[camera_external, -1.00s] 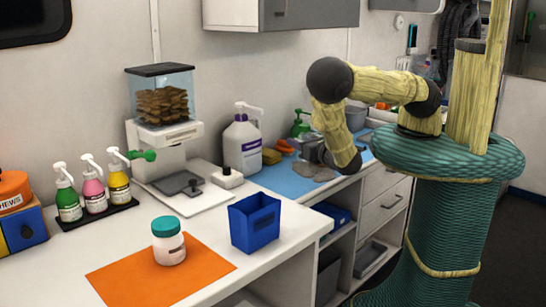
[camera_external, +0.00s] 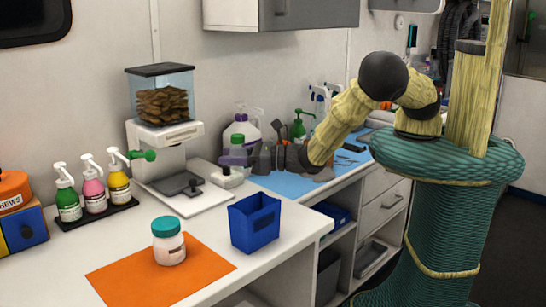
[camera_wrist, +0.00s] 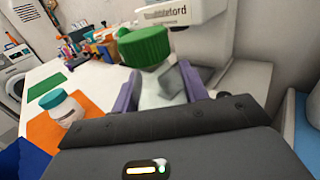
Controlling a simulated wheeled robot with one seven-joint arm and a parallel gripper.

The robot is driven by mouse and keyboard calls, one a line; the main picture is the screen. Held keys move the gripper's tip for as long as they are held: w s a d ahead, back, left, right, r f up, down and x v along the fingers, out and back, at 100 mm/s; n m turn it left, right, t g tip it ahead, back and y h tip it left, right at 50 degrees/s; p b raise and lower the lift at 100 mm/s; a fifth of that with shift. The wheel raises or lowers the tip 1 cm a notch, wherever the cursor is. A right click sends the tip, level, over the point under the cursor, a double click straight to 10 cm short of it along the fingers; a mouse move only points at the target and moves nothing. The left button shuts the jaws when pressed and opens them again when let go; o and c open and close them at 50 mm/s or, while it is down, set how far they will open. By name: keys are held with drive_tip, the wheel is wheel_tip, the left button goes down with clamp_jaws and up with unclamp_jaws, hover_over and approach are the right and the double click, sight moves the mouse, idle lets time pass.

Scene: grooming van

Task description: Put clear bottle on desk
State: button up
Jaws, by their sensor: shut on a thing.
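In the wrist view my gripper (camera_wrist: 158,84) has its purple fingers shut on a pale, see-through bottle (camera_wrist: 162,96). A ribbed green cap (camera_wrist: 145,46) shows just beyond the fingers, apparently the bottle's own. In the outside view my gripper (camera_external: 234,150) is low in front of the white jug (camera_external: 240,128), near the right end of the white desk (camera_external: 205,225). The held bottle is hard to make out there. The desk top also shows in the wrist view (camera_wrist: 100,78).
An orange mat (camera_external: 120,280) carries a white jar (camera_external: 168,245) with a teal lid. A blue bin (camera_external: 255,222) stands at the desk's right edge. A treat dispenser (camera_external: 160,130) and several pump bottles (camera_external: 92,190) line the wall. Desk between mat and pump bottles is bare.

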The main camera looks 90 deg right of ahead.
drive_tip(key=w+a+r+n+y, duration=0.1)
drive_tip(key=a+r+y, duration=0.1)
drive_tip(key=a, duration=0.3)
drive_tip(key=w+a+r+n+y, duration=0.1)
drive_tip(key=a+r+n+y, duration=0.1)
drive_tip(key=a, duration=0.3)
drive_tip(key=shift+w+a+n+g+y, duration=0.15)
drive_tip(key=shift+a+n+g+y, duration=0.15)
drive_tip(key=shift+y, duration=0.5)
wheel_tip(320, 180, down, 6)
drive_tip(key=shift+p, duration=0.3)
drive_tip(key=shift+f, duration=0.1)
drive_tip(key=shift+d+f+p, duration=0.1)
drive_tip(key=shift+f+p, duration=0.2)
drive_tip(key=shift+f, duration=1.6)
